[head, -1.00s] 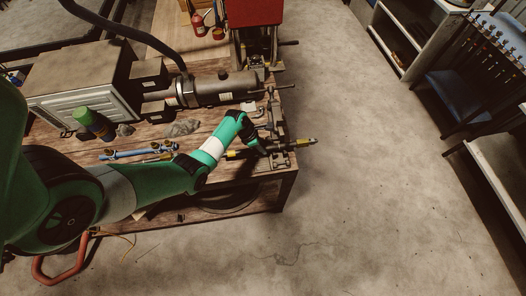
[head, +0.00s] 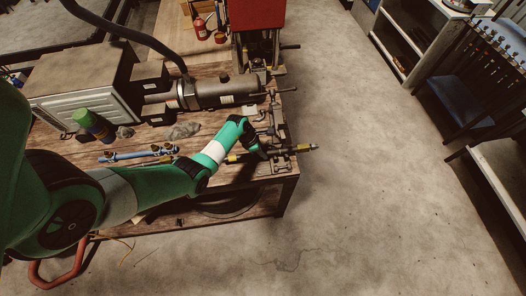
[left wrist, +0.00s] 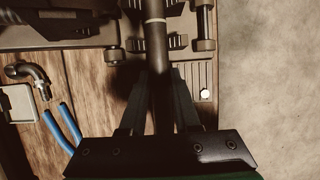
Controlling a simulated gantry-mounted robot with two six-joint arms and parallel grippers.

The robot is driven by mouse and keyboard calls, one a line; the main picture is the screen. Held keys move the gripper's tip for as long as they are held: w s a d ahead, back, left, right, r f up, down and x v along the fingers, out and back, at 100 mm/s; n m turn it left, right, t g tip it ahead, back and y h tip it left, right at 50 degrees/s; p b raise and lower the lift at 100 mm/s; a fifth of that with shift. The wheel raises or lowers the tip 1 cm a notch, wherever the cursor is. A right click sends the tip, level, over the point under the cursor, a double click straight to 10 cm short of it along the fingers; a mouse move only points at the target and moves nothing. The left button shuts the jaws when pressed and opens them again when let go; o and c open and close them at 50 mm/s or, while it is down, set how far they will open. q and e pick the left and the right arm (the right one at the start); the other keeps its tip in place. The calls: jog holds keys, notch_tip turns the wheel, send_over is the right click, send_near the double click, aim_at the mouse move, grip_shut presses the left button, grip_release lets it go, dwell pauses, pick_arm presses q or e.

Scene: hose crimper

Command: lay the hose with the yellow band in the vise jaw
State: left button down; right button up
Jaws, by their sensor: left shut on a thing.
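The dark hose with the yellow band (head: 303,148) lies crosswise at the right edge of the workbench, its far end sticking out past the edge. My left gripper (head: 263,154) is shut on the hose. In the left wrist view the hose (left wrist: 154,45) runs straight up from between the fingers (left wrist: 158,100), with a pale ring near the top. There it passes over the gap between the toothed blocks of the vise jaw (left wrist: 177,41). The vise (head: 279,160) also shows in the head view. I cannot tell whether the hose touches the jaw's bottom. My right gripper is not in view.
A grey cylindrical machine (head: 225,90) and a red-topped press (head: 257,14) stand behind the vise.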

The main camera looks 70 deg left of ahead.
pick_arm(q)
jog(key=c, duration=0.6)
grip_release()
jog(key=shift+o, duration=0.2)
jog(key=p+v, duration=0.4)
jog(key=v, duration=0.7)
jog(key=shift+r, duration=0.25)
